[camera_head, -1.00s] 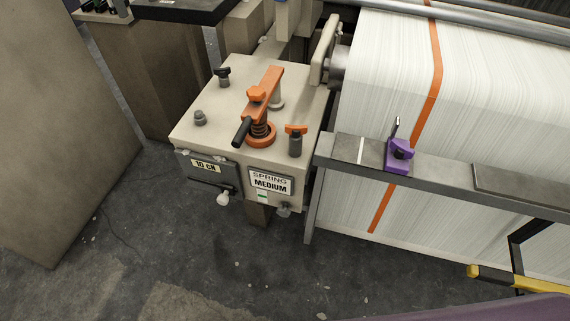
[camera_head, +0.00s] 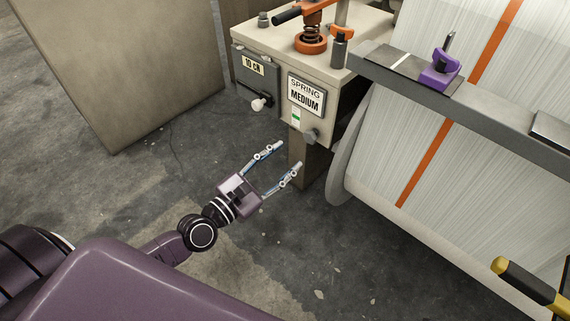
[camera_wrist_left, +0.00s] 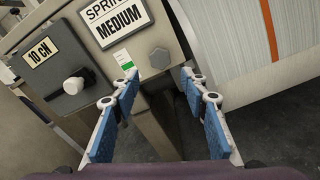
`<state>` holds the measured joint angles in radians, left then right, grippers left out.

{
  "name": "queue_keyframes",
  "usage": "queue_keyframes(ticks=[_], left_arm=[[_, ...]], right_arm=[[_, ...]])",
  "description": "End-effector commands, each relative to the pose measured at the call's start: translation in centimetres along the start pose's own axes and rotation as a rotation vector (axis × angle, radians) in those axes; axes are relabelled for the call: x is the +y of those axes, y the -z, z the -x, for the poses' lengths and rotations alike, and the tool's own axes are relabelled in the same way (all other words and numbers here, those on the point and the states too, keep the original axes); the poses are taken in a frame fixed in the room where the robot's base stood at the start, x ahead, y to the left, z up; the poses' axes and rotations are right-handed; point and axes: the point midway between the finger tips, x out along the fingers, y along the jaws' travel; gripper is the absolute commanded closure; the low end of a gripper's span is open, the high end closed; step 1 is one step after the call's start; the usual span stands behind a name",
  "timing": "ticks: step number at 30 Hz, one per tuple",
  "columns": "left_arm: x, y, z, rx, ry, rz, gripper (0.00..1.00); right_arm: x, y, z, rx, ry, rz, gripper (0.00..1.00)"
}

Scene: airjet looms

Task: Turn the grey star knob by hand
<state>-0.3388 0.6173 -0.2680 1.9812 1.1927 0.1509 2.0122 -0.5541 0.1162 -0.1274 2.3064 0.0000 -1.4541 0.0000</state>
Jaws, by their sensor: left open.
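The grey star knob (camera_head: 311,136) sticks out low on the front of the beige box (camera_head: 340,88), below the SPRING MEDIUM label. In the left wrist view the grey knob (camera_wrist_left: 158,58) lies just beyond the gap between the fingertips. My left gripper (camera_head: 288,156) is open and empty, its fingers pointing at the lower front of the box. In the left wrist view the left gripper (camera_wrist_left: 159,80) has its two blue-padded fingers spread apart, with the knob ahead and not between the pads. My right gripper is not in view.
A white knob (camera_head: 259,104) sits on the grey 10 CN panel left of the label. A post (camera_head: 305,158) stands under the box. The loom's grey rail (camera_head: 470,115) and white warp beam (camera_head: 400,150) are at right. The floor left of the gripper is clear.

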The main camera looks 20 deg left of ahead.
Motion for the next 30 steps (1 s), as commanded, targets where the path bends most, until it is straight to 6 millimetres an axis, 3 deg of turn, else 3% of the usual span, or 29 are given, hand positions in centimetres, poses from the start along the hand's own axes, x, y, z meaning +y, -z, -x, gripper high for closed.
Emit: queue_keyframes(ticks=[8, 23, 30], left_arm=[[0.2, -0.6, -1.8, -0.01, -0.003, 0.026, 0.59], [0.1, -0.6, -7.8, -0.01, -0.002, 0.022, 0.59], [0.0, -0.5, -8.1, -0.009, -0.001, 0.022, 0.59]], right_arm=[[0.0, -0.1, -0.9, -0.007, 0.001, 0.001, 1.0], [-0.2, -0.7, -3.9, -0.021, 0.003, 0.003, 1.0], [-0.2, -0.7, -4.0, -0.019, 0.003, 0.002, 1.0]])
